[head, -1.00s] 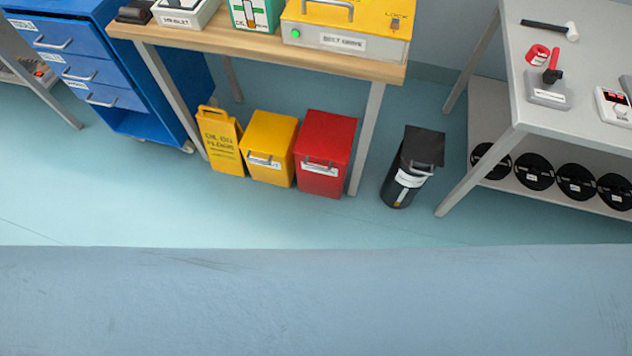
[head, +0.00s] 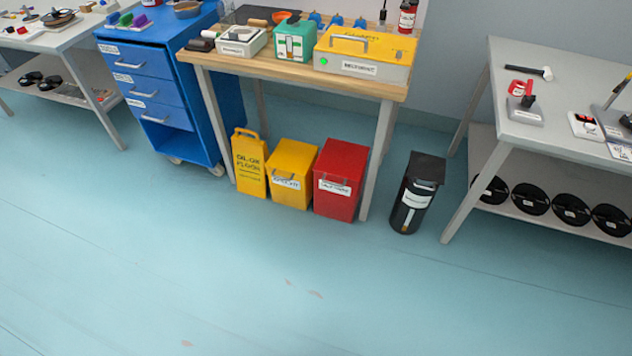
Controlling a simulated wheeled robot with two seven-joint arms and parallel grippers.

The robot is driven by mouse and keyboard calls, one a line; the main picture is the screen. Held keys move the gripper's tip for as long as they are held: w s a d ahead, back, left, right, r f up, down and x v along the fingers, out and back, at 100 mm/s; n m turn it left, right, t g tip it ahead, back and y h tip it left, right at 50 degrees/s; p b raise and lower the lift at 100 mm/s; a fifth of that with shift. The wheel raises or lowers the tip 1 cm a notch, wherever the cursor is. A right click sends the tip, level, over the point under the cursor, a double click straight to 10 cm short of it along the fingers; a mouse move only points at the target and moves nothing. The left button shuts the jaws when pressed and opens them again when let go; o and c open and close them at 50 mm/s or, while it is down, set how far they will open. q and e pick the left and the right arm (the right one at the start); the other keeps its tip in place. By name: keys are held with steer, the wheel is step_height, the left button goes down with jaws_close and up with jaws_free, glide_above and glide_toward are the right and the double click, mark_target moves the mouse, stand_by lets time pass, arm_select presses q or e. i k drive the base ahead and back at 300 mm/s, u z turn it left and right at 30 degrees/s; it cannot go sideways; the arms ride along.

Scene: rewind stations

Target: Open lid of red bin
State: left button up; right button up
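The red bin (head: 338,180) stands on the floor under the right end of the wooden-topped bench (head: 372,88). Its lid is shut. A handle and a white label show near the top of its front face. A yellow bin (head: 292,173) stands close on its left, and a bench leg is close on its right. Neither of my grippers shows in the head view.
A yellow floor sign (head: 249,165) stands left of the bins. A black bin (head: 416,195) stands to the right, near a grey table (head: 550,140) with black reels below. A blue drawer cabinet (head: 150,90) is at the left. The floor in front is clear.

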mark_target(344, 159)
steer(key=u, duration=0.55)
steer(key=i, duration=0.95)
steer(key=z, duration=0.35)
steer(key=i, duration=1)
steer(key=z, duration=0.9)
